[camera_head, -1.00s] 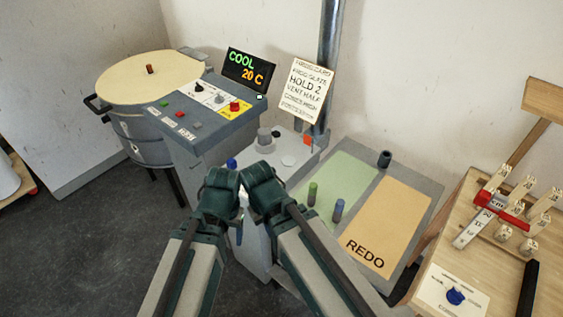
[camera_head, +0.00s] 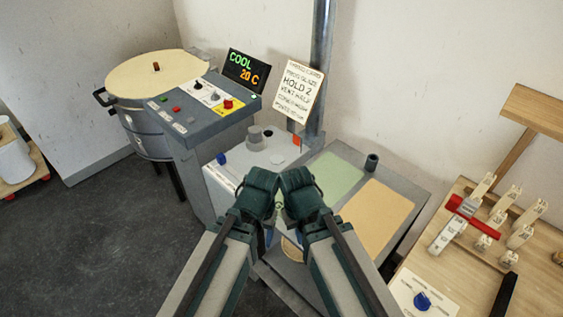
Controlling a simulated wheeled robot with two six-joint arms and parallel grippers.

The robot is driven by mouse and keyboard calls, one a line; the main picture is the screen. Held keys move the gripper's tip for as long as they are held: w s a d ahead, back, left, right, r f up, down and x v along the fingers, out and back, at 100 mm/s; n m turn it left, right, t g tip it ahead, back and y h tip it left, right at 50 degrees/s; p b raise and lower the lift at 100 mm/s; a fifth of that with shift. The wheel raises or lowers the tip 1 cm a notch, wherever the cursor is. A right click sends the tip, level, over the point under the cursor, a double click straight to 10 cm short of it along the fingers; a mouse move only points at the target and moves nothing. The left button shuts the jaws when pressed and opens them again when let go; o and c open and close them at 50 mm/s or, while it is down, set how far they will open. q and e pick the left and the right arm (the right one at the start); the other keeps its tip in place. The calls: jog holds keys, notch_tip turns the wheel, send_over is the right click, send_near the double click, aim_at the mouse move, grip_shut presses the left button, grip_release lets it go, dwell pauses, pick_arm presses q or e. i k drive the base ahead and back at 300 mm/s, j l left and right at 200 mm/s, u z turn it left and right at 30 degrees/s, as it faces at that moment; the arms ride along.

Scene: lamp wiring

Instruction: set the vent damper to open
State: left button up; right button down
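The kiln (camera_head: 150,120) stands at the left with a round cream lid and a small brown peg (camera_head: 156,67) on it. I cannot tell which part is the vent damper. My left gripper (camera_head: 258,190) and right gripper (camera_head: 299,188) are side by side in front of the light grey stand, pointing away from me. Their fingertips are hidden, so I cannot see whether either holds anything.
The display (camera_head: 243,72) reads COOL 20 C. A card (camera_head: 299,90) reads HOLD 2 and appears to say vent half. A grey pole (camera_head: 320,60) rises behind. Green (camera_head: 337,176) and tan (camera_head: 380,212) mats lie right.

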aim_at(221, 157)
jog(key=i+j, duration=0.15)
jog(key=j, duration=0.15)
jog(key=i+j, duration=0.15)
jog(key=j, duration=0.15)
jog(key=i+j, duration=0.15)
jog(key=j, duration=0.2)
jog(key=i+j, duration=0.15)
jog(key=j, duration=0.15)
jog(key=i, duration=0.5)
